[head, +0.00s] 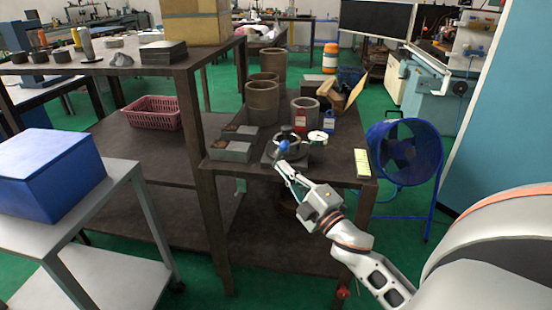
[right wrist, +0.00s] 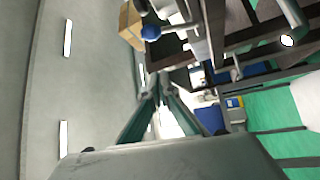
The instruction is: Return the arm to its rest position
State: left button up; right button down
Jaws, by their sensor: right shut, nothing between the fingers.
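The indexing chuck (head: 297,156) is a dark round device on the lower dark table, near its front edge in the head view. A blue ball knob (head: 283,147) shows at it; the knob also shows at the top of the right wrist view (right wrist: 150,32), on a pale lever. My right gripper (head: 280,165) is just in front of the chuck, close below the knob in the picture. In the right wrist view its fingers (right wrist: 158,92) meet at the tips, shut and empty, apart from the knob. My left gripper is not in view.
The dark table (head: 225,168) also holds metal blocks (head: 233,151), brown cylinders (head: 262,103), a red container (head: 300,119) and a pale yellow-green box (head: 362,163). A blue fan (head: 405,152) stands to the right. A cart with a blue box (head: 45,175) stands at left.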

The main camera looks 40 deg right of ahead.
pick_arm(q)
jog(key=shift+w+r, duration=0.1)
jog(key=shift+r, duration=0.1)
pick_arm(e)
jog(key=shift+v, duration=0.9)
pick_arm(q)
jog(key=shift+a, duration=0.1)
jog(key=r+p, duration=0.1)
jog(key=p, duration=0.2)
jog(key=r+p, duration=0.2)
jog(key=p, duration=0.2)
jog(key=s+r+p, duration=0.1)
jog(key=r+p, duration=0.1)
jog(key=p, duration=0.1)
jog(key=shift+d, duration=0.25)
pick_arm(e)
jog(key=s+a+f+m+g+y, duration=0.4)
jog(key=s+a+f+m+g, duration=0.6)
jog(key=s+a+f, duration=1.3)
jog(key=shift+a+f, duration=0.2)
jog(key=shift+f, duration=0.6)
